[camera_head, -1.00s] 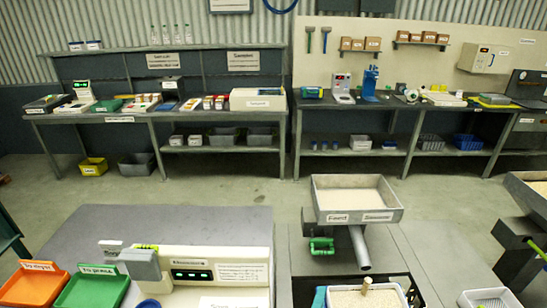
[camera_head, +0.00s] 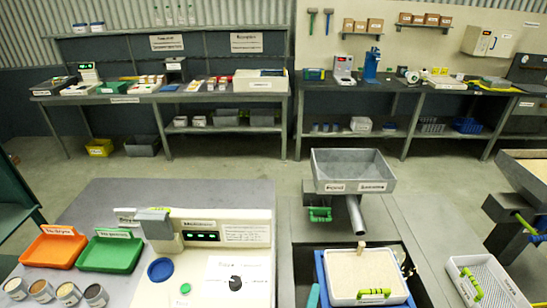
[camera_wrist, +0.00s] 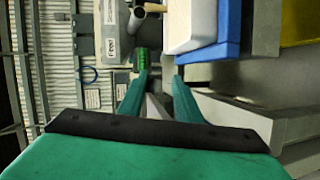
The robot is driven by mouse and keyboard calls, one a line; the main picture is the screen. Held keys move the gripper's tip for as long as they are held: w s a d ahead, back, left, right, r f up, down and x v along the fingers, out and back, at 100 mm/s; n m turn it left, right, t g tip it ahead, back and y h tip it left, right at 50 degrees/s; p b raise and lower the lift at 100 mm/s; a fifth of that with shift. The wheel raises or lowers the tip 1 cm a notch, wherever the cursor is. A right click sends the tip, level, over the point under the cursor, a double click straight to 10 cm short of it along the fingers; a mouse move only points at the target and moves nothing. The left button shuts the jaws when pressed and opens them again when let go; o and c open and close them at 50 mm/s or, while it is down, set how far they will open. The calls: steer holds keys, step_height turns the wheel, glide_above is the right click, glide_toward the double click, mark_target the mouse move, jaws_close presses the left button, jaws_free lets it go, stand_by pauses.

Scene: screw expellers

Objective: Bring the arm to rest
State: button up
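My gripper (camera_wrist: 160,78) shows in the wrist view as two green fingers spread apart with a gap between them. Nothing is seen held between the fingers. A white container (camera_wrist: 190,20) with a blue part (camera_wrist: 228,30) is close beyond and right of the fingertips. The metal feed hopper (camera_wrist: 110,42) is beyond them to the left.
An orange tray (camera_head: 53,249) and a green tray (camera_head: 110,252) sit on the left bench beside a control panel (camera_head: 215,232), with several small cups in front. A white basket (camera_head: 480,280) is at lower right.

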steer(key=s+a+f+m+y, duration=0.2)
steer(key=s+a+m, duration=0.15)
steer(key=s, duration=0.45)
steer(key=s+a+f+m+y, duration=0.1)
steer(key=s+a+m, duration=0.1)
steer(key=s+a, duration=0.35)
steer(key=s+a+r+m+y, duration=0.1)
steer(key=s+r+m, duration=0.2)
steer(key=s, duration=0.6)
steer(key=s+a+r+m+y, duration=0.1)
steer(key=s+r+m, duration=0.2)
steer(key=s, duration=0.6)
steer(key=shift+s+a+m, duration=0.2)
steer(key=shift+s+m, duration=0.1)
steer(key=shift+m, duration=0.55)
